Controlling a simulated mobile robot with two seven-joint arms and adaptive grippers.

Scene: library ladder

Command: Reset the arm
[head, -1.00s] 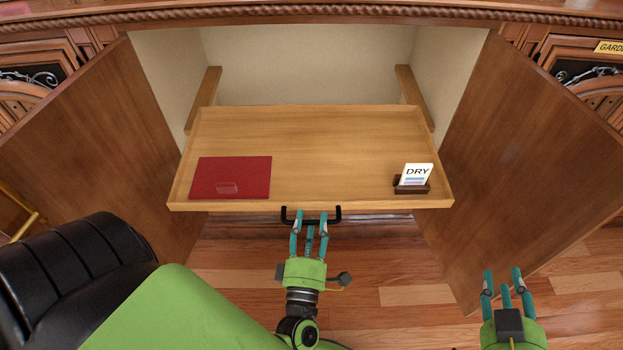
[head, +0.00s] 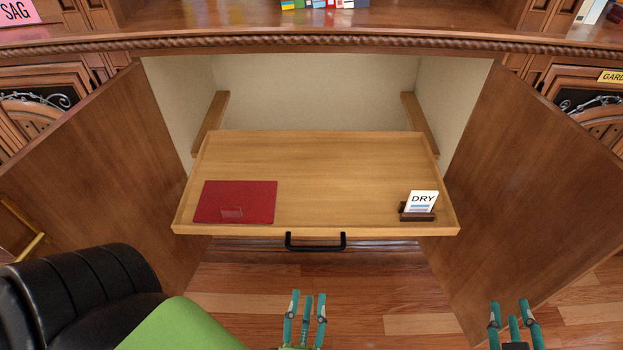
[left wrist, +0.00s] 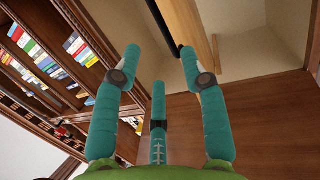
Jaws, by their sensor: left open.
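My left gripper (head: 304,308) is open and empty in the head view, in front of and apart from the black handle (head: 316,241) of a pulled-out wooden tray (head: 330,160). In the left wrist view its teal fingers (left wrist: 157,75) are spread with nothing between them. The handle (left wrist: 165,27) and the tray's front edge (left wrist: 192,25) show beyond the fingers there. My right gripper (head: 515,318) is at the bottom right of the head view, its fingers apart and empty, clear of the right cabinet door (head: 530,170).
A red folder (head: 235,202) lies on the tray's left and a "DRY" card (head: 422,201) stands in a dark holder on its right. The left cabinet door (head: 90,165) is open too. A black rounded object (head: 80,295) is at lower left. The wooden floor (head: 250,285) below the tray is clear.

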